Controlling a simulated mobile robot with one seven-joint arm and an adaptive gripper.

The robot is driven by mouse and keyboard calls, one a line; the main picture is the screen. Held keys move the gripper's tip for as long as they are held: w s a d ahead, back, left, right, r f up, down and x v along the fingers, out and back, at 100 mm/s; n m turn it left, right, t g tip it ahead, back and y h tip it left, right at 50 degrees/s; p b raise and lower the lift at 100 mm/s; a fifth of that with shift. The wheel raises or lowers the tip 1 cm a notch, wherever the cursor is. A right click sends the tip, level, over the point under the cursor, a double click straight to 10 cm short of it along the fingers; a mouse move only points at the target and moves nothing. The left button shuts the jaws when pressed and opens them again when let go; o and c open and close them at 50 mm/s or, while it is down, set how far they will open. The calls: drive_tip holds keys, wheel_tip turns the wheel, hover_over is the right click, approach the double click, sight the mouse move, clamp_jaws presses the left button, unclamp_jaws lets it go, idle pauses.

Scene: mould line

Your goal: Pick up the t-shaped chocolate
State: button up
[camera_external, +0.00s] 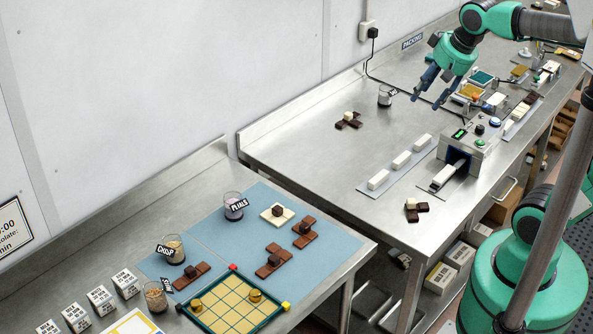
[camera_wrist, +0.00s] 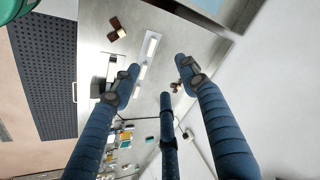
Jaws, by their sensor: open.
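My gripper (camera_external: 429,97) is open and empty, high above the far steel bench; its blue fingers (camera_wrist: 158,78) spread in the wrist view. A small dark piece (camera_wrist: 176,87) shows between the fingers in the wrist view. I cannot tell for certain which is the T-shaped one.
White bars (camera_external: 401,160) lie in a row on a strip beside a grey machine (camera_external: 468,150). A glass cup (camera_external: 385,97) stands at the back. More chocolate pieces (camera_external: 273,263) lie on the blue mat (camera_external: 222,243) of the near bench. A gap separates the benches.

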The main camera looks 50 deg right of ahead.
drive_tip(key=w+d+r+m+p, duration=0.1)
drive_tip(key=w+d+m, duration=0.1)
drive_tip(key=w, duration=0.3)
drive_tip(key=w+d+r+m, duration=0.1)
drive_tip(key=w+r+m, duration=0.15)
drive_tip(key=w, duration=0.25)
drive_tip(key=m+g+p, duration=0.5)
drive_tip(key=m+p, duration=0.3)
drive_tip(key=m, duration=1.8)
hover_over(349, 113)
wheel_tip(349, 113, down, 31)
drive_tip(key=shift+f, duration=0.1)
drive_tip(key=shift+f, duration=4.3)
drive_tip(key=shift+a+f, duration=0.1)
